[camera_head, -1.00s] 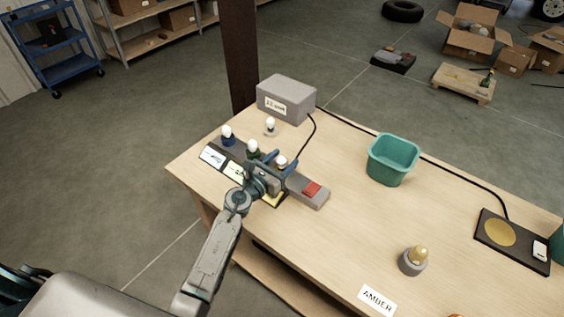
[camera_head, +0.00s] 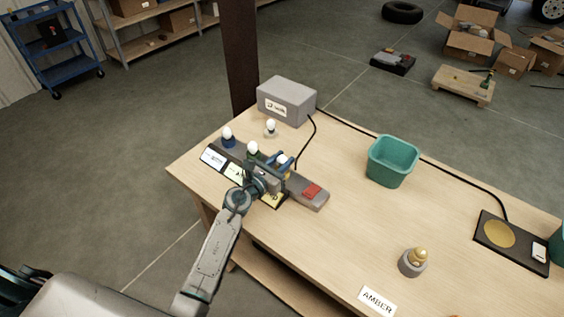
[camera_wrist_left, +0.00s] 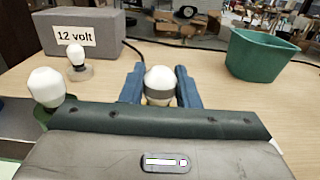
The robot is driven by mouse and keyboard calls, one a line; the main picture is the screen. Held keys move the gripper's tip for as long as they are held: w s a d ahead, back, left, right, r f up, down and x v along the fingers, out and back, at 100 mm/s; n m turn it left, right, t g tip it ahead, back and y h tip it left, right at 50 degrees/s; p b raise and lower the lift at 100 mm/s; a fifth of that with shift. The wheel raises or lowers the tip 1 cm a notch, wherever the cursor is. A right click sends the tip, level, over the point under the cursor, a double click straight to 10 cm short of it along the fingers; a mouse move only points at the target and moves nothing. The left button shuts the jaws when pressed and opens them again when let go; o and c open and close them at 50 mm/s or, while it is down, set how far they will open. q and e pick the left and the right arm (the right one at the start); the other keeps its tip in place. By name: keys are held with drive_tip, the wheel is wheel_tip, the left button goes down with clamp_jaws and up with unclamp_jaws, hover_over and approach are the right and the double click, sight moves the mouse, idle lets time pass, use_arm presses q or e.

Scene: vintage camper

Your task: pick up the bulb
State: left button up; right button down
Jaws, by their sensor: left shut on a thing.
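A white bulb with a grey band (camera_wrist_left: 160,84) is between the two blue fingers of my left gripper (camera_wrist_left: 160,88) in the left wrist view. The fingers are shut on it. In the head view my left gripper (camera_head: 279,163) is at the right-hand socket of the dark strip, and the bulb's white top shows between the fingers. Its base is hidden, so I cannot tell whether it is clear of the socket. Another white bulb (camera_wrist_left: 46,88) stands just left of the gripper, and another (camera_head: 228,133) stands on a blue socket. My right gripper is not in view.
A grey box labelled 12 volt (camera_head: 287,99) stands behind, with a small white bulb (camera_head: 270,127) before it. A red switch (camera_head: 312,190) is right of the strip. A teal bin (camera_head: 392,160) and an amber bulb (camera_head: 419,256) stand farther right. The table between is clear.

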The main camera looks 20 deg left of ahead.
use_arm(q)
wheel_tip(320, 180, up, 3)
drive_tip(key=shift+f+p, duration=0.1)
drive_tip(key=shift+p, duration=0.3)
drive_tip(key=a+r+b+v, duration=0.1)
drive_tip(key=a+b+v, duration=0.1)
drive_tip(key=v, duration=1.3)
drive_tip(key=shift+a+r, duration=0.2)
